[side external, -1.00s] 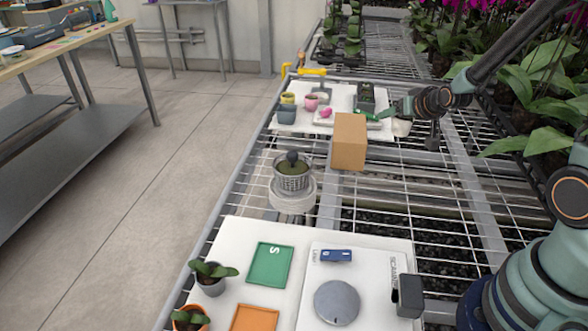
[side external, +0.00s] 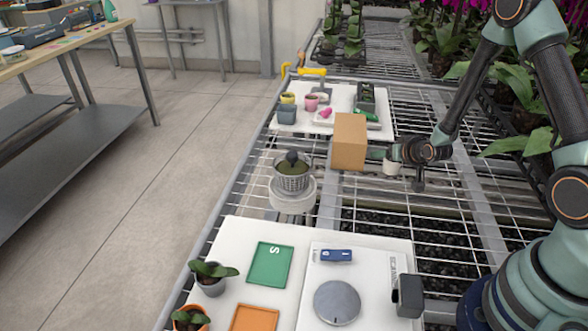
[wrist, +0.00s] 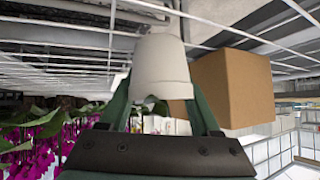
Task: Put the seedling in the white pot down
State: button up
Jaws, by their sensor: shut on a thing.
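My gripper (side external: 388,155) is shut on the white pot (side external: 391,167). It holds the pot in the air over the wire bench, just right of a brown cardboard box. In the wrist view, the white pot (wrist: 161,68) sits between the green fingers of my gripper (wrist: 160,98). I cannot make out the seedling in it. Two other seedlings stand at the near left: one in a grey pot (side external: 211,287) and one in an orange pot (side external: 190,322). A green square (side external: 268,264) and an orange square (side external: 254,319) lie on the near white board (side external: 225,244).
The cardboard box (side external: 350,148) stands close left of the held pot; it also shows in the wrist view (wrist: 235,88). A basket pot (side external: 291,179) stands on a round white base. A scale (side external: 337,302) is on the near board. Small pots crowd the far board (side external: 345,92).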

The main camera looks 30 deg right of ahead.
jog(key=shift+f, duration=0.25)
jog(key=o, duration=1.4)
jog(key=shift+r, duration=0.1)
